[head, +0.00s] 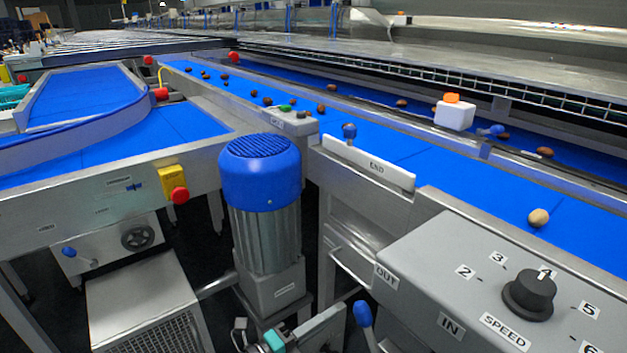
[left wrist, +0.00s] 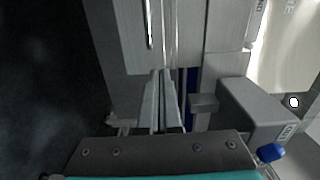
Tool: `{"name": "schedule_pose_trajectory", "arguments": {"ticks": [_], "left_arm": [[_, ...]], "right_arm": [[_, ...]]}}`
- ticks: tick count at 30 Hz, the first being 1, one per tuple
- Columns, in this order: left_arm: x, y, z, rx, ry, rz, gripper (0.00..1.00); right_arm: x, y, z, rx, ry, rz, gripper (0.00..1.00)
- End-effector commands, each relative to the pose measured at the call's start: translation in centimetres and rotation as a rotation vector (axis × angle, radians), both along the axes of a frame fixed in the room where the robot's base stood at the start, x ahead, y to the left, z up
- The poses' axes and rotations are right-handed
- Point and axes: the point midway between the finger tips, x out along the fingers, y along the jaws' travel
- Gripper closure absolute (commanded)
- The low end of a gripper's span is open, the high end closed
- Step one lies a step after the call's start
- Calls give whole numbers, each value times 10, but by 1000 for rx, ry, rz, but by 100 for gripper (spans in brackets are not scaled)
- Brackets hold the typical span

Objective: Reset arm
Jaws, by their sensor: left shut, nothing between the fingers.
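My left gripper (head: 325,322) shows at the bottom middle of the head view, low in front of the machine, with a teal part behind its grey fingers. In the left wrist view its two pale fingers (left wrist: 161,85) point away from the camera and are shut with nothing between them. It is left of the blue-knobbed lever (head: 364,314) and apart from the belts. The lever's blue knob also shows in the left wrist view (left wrist: 271,152), to the right of the gripper. My right gripper is not in view.
A grey control box (head: 440,270) with a black speed dial (head: 529,294) stands at the lower right. A blue-topped motor (head: 259,175) stands left of centre. Several dates lie on the blue belt (head: 410,155). A red stop button (head: 180,195) is on the left frame.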

Motion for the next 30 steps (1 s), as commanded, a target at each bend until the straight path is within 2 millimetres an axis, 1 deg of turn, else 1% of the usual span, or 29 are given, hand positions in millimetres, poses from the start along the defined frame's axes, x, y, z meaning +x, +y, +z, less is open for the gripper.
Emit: {"name": "schedule_pose_trajectory", "arguments": {"ticks": [2,4,5,6,8,9,11,12,14,15,17,18,20,21,23,24,27,30], "left_arm": [[3,12,-12,-18,79,58,100],[6,31,-30,-45,185,141,100],[7,40,-41,-60,240,185,100],[6,55,-56,-81,320,248,100],[0,78,-81,-118,445,351,100],[-6,94,-98,-142,526,421,100],[-19,116,-124,-180,648,526,100],[-31,132,-141,-206,728,598,100],[-54,154,-167,-241,847,709,100],[-72,168,-184,-267,926,785,100],[-102,188,-207,-306,1041,899,100],[-125,201,-221,-330,1116,978,100],[-164,217,-241,-369,1226,1100,100],[-190,227,-252,-392,1293,1179,100],[-229,239,-266,-424,1385,1290,100],[-253,244,-272,-443,1437,1357,100],[-304,255,-283,-481,1540,1498,100],[-338,259,-288,-504,1603,1590,100]], "right_arm": [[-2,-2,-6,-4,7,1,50],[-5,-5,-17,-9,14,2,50],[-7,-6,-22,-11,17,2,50],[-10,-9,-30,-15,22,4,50],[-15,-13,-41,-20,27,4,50],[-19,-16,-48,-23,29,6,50],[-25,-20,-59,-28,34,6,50],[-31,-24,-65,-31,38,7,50],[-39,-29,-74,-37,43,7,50],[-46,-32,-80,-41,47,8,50],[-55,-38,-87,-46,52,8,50],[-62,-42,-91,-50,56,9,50],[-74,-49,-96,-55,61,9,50],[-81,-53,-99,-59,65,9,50],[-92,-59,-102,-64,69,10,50],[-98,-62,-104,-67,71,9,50],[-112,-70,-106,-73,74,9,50],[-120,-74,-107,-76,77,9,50]]}}
